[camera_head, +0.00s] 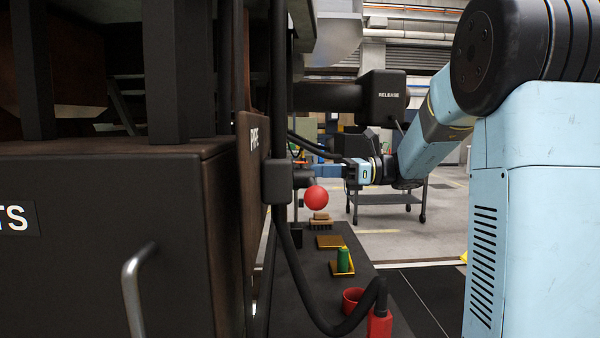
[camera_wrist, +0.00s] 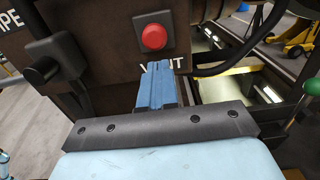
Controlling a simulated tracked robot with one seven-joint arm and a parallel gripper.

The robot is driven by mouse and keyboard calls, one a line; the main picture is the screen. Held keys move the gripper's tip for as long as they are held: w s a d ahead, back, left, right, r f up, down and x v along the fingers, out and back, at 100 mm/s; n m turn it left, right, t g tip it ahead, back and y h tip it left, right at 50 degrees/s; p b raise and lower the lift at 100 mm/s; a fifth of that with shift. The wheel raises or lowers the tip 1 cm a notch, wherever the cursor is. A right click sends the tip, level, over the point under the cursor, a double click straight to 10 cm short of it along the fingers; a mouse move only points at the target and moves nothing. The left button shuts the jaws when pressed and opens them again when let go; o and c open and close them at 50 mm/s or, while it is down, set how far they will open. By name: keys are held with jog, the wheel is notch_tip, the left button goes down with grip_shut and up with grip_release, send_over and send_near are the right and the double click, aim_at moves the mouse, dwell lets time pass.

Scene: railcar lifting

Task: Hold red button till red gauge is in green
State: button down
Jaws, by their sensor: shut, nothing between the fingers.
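The red button (camera_wrist: 154,37) is a round red dome on a square grey plate, fixed to a dark panel (camera_wrist: 104,33) above the word VENT in the wrist view. My gripper (camera_wrist: 154,66) is shut and empty; its blue fingers point toward the panel just below the button. The fingertips seem apart from the button, though the exact gap is hard to tell. In the head view my gripper (camera_head: 346,171) is small, beside the dark machine, and the button cannot be made out there. No gauge can be made out in either view.
A red ball (camera_head: 316,197) sits below my gripper. A black hose (camera_head: 300,290) hangs in front of a dark shelf (camera_head: 297,318) with a green cylinder (camera_head: 343,260) and a red cup (camera_head: 352,298). A RELEASE box (camera_head: 383,98) is above. A black knob (camera_wrist: 45,72) protrudes left of the button.

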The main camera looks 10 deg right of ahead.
jog(key=d, duration=0.7)
jog(key=shift+s, duration=0.45)
jog(key=shift+d, duration=0.1)
